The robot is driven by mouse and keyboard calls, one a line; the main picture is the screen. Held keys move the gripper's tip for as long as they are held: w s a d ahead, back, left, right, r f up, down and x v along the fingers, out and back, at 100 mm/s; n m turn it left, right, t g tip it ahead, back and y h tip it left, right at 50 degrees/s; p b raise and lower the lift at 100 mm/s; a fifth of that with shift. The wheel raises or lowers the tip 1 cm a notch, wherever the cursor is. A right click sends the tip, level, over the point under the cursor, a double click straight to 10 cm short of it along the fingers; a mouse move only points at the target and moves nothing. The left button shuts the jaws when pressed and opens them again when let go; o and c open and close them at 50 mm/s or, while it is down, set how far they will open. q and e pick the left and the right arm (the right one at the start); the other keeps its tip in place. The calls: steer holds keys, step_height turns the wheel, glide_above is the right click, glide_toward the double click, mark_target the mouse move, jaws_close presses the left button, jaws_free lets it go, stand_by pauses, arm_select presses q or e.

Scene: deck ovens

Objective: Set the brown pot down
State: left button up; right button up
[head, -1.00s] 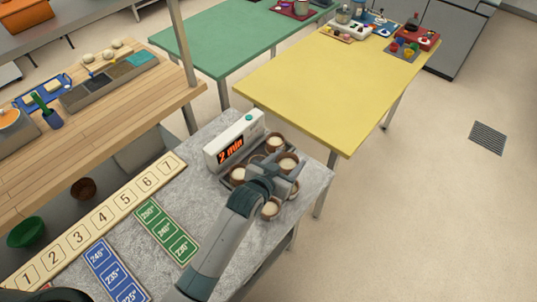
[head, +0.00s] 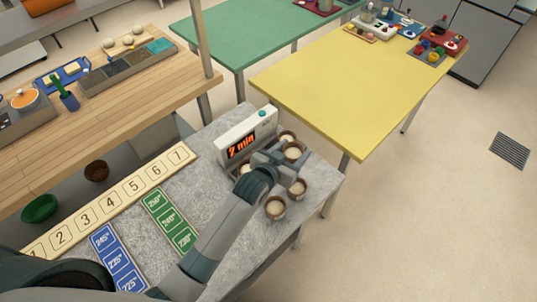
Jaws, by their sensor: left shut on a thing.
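Several small brown pots with pale contents stand close together at the far right of the grey stone bench (head: 215,160). My left gripper (head: 282,165) is among them, its arm reaching up from the bottom of the head view. It is shut on a brown pot, which looks to be the one just beyond the fingers (head: 292,152). The fingers are partly hidden by the wrist, and I cannot tell whether this pot touches the surface. Other pots stand at the back (head: 287,136), to the right (head: 297,187) and in front (head: 275,207). My right gripper is not in view.
A numbered strip (head: 120,200), a green card (head: 172,221) and a blue card (head: 117,261) lie on the bench. A yellow table (head: 345,90) stands beyond.

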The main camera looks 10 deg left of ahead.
mark_target(285, 149)
arm_select(q)
steer(key=a, duration=0.1)
steer(key=w+a+f, duration=0.1)
steer(key=shift+w+a+f, duration=0.3)
steer(key=shift+a+f, duration=0.1)
steer(key=w+a+f+b, duration=0.2)
steer(key=a+b, duration=0.1)
steer(key=w+a+f+b, duration=0.1)
steer(key=a+f, duration=0.1)
steer(key=shift+w+a+f+b, duration=0.1)
steer(key=shift+a+b, duration=0.1)
steer(key=shift+b, duration=0.2)
steer(key=shift+w+a, duration=0.1)
steer(key=shift+a, duration=0.1)
steer(key=shift+w+a, duration=0.1)
steer(key=shift+a, duration=0.1)
step_height(285, 149, down, 4)
steer(key=b, duration=0.4)
steer(key=shift+b, duration=0.3)
steer(key=shift+f, duration=0.1)
